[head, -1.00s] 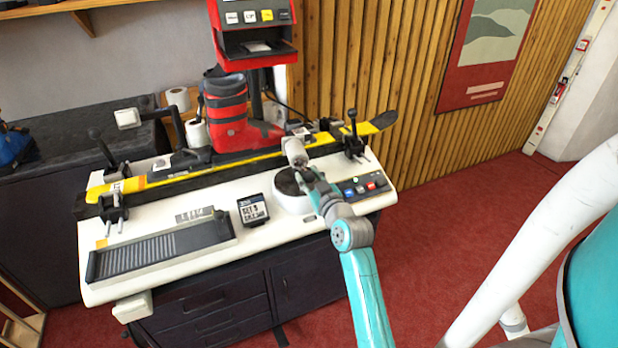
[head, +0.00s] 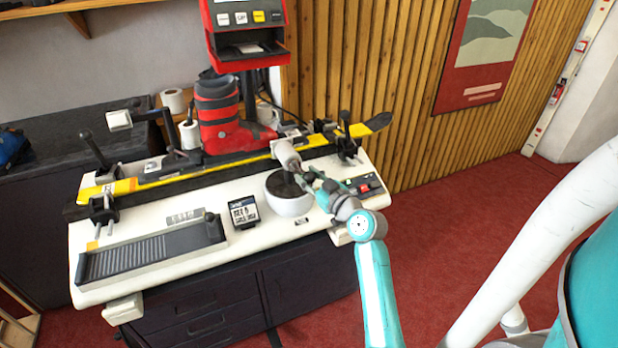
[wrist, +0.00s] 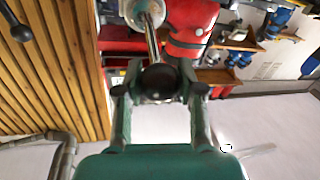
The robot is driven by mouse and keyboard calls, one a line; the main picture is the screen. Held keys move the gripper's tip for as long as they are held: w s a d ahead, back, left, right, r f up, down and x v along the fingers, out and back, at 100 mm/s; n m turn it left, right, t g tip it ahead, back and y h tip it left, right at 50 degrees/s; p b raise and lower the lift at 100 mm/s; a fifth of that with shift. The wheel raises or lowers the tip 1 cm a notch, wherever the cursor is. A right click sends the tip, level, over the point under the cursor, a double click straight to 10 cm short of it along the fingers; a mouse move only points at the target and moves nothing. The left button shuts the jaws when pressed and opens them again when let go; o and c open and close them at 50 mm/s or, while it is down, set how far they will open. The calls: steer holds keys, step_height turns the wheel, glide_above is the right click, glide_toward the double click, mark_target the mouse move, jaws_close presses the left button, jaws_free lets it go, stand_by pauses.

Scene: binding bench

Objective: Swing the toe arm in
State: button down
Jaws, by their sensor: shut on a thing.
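The toe arm shows in the wrist view as a metal rod (wrist: 151,40) with a dark round knob (wrist: 158,78) at its near end. My gripper (wrist: 159,90) is shut on this knob, one finger on each side. A red and black boot (head: 218,125) stands upright on the yellow and black ski (head: 175,176). The boot also shows in the wrist view (wrist: 190,25). My gripper partly hides the knob and rod in the head view.
A button panel (head: 365,185) and a ski clamp (head: 347,148) are close on the right. A red machine head (head: 245,40) overhangs the boot. Red floor (head: 470,220) is clear to the right.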

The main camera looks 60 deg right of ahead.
steer(key=shift+s+d+f, duration=0.1)
steer(key=shift+d, duration=0.05)
steer(key=c, duration=0.7)
jaws_free()
steer(key=v, duration=1.2)
